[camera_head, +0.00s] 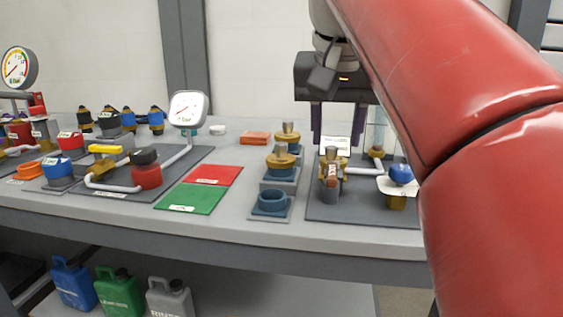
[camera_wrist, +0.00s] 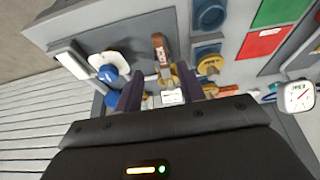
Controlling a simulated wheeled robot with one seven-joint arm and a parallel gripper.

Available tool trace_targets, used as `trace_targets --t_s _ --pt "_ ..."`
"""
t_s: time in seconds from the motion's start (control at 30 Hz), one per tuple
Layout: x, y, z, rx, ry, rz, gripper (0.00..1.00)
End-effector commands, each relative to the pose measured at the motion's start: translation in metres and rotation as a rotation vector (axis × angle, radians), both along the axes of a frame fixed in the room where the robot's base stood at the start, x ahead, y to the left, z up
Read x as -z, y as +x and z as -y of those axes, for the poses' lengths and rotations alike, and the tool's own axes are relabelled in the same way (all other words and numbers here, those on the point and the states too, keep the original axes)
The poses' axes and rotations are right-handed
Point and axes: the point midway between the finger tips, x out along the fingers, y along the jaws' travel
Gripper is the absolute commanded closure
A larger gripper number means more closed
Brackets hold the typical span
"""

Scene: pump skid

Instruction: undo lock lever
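The lock lever, as far as I can tell, is the brown lever (camera_head: 332,172) with a small label, on a brass fitting on the right grey plate (camera_head: 320,211). It also shows in the wrist view (camera_wrist: 159,46), extending from the brass fitting (camera_wrist: 168,76). My gripper (camera_head: 337,135) is above and behind the lever, with its two purple fingers apart and nothing between them. In the wrist view my gripper (camera_wrist: 161,95) has its fingers on either side of the brass fitting and a white label (camera_wrist: 172,97). I cannot tell the exact height gap.
A blue-topped valve (camera_head: 401,174) with a white tag stands right of the lever. Red (camera_head: 214,175) and green (camera_head: 191,198) mats lie farther left, near a gauge (camera_head: 188,109). My red arm hides the right side.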

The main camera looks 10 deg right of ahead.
Motion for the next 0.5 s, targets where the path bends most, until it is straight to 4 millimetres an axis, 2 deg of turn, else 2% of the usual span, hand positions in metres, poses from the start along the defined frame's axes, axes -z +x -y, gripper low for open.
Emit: trace_targets --t_s 0.17,0.5 --pt "0.005 0.003 0.003 0.009 0.007 -0.002 0.61" --pt "0.054 0.022 0.009 0.008 0.006 0.0 0.61"
